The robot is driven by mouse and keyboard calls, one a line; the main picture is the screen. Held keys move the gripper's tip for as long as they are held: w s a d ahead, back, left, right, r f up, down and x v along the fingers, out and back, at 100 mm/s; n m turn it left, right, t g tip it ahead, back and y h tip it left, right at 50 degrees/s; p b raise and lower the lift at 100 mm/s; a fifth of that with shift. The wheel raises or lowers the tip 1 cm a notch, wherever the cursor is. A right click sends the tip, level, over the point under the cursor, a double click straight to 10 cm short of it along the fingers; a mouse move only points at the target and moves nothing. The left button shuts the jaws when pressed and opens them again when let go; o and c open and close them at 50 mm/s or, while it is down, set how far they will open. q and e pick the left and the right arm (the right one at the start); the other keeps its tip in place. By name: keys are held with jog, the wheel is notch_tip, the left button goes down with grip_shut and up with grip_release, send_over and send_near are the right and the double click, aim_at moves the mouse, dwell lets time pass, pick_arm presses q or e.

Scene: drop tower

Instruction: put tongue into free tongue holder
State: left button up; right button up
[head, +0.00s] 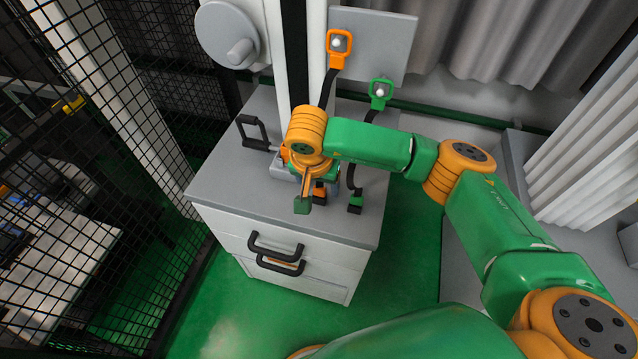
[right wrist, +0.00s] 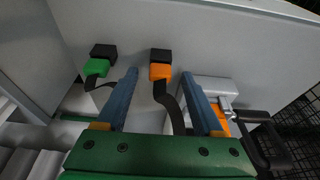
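On the grey cabinet top lie two strap ends, an orange piece (right wrist: 160,71) with a black end and a green piece (right wrist: 96,67) with a black end. In the head view the orange piece (head: 320,195) is partly hidden by my arm, and the green piece (head: 355,200) lies to its right. On the upright panel are an orange loop (head: 339,42) and a green loop (head: 381,92), each around a pale knob, with black straps hanging down. My right gripper (right wrist: 160,76) is open and empty, its fingers pointing toward the orange piece. I cannot tell which holder is free.
The cabinet top (head: 235,185) has a silver clamp (right wrist: 212,88) with a black handle (head: 255,131). Drawer handles (head: 275,250) stick out in front. A mesh fence (head: 80,110) stands on the left, a white post (head: 283,50) behind. The green floor is clear in front.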

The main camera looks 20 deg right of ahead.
jog(key=shift+r, duration=0.1)
jog(key=v, duration=0.7)
jog(key=shift+b, duration=0.3)
